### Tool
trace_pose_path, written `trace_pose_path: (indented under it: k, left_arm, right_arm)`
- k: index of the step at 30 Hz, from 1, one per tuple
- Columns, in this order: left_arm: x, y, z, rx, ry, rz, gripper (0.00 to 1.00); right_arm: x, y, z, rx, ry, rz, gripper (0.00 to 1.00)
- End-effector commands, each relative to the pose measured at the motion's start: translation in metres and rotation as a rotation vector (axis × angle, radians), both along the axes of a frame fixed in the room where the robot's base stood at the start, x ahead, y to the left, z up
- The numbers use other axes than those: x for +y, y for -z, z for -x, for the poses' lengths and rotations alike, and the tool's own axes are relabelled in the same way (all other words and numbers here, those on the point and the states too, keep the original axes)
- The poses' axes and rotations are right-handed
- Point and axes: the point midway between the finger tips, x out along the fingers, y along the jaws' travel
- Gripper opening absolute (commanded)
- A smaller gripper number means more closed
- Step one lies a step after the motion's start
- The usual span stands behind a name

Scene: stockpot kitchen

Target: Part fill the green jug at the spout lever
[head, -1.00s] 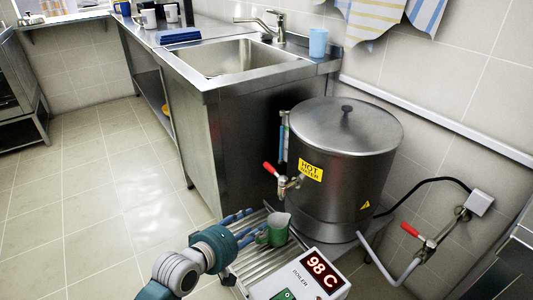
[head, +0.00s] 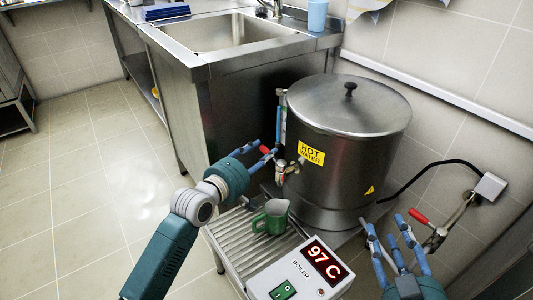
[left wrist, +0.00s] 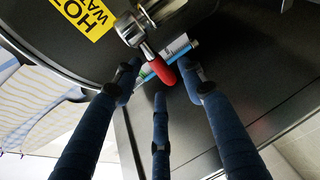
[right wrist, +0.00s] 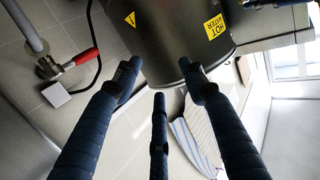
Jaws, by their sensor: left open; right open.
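The green jug (head: 271,217) stands upright on the slatted rack (head: 228,243) below the boiler's spout (head: 281,175). The spout has a red lever (head: 265,153), which also shows in the left wrist view (left wrist: 163,72). My left gripper (head: 262,152) is open around or right beside this lever; I cannot tell if the fingers touch it. My right gripper (head: 387,222) is open and empty at the lower right, near the wall pipe's red-handled valve (head: 418,216). The jug's inside is too small to make out.
The steel boiler (head: 348,150) carries a HOT WATER label and a gauge tube. A control box (head: 298,275) reads 97 C. A black cable and pipe run to the right wall. A sink counter (head: 240,45) stands behind; floor on the left is clear.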

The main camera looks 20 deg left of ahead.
Motion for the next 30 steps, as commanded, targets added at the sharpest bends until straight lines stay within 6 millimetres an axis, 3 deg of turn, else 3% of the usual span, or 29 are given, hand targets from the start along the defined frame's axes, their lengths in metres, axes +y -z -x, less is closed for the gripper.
trace_pose_path:
  k: [9, 21, 27, 30]
  left_arm:
    - [-0.007, 0.005, -0.025, -0.001, 0.001, 0.001, 0.41]
    - [-0.008, 0.006, -0.029, 0.001, 0.000, 0.000, 0.41]
    - [-0.008, 0.006, -0.029, 0.001, 0.000, 0.000, 0.03]
    - [-0.008, 0.006, -0.029, 0.002, 0.001, 0.000, 0.00]
  right_arm:
    - [0.008, -0.047, -0.005, -0.202, -0.014, -0.052, 0.42]
    - [0.009, -0.056, -0.005, -0.237, -0.015, -0.061, 0.42]
    - [0.009, -0.056, -0.005, -0.236, -0.015, -0.061, 0.42]
    - [0.009, -0.056, -0.005, -0.236, -0.015, -0.061, 0.42]
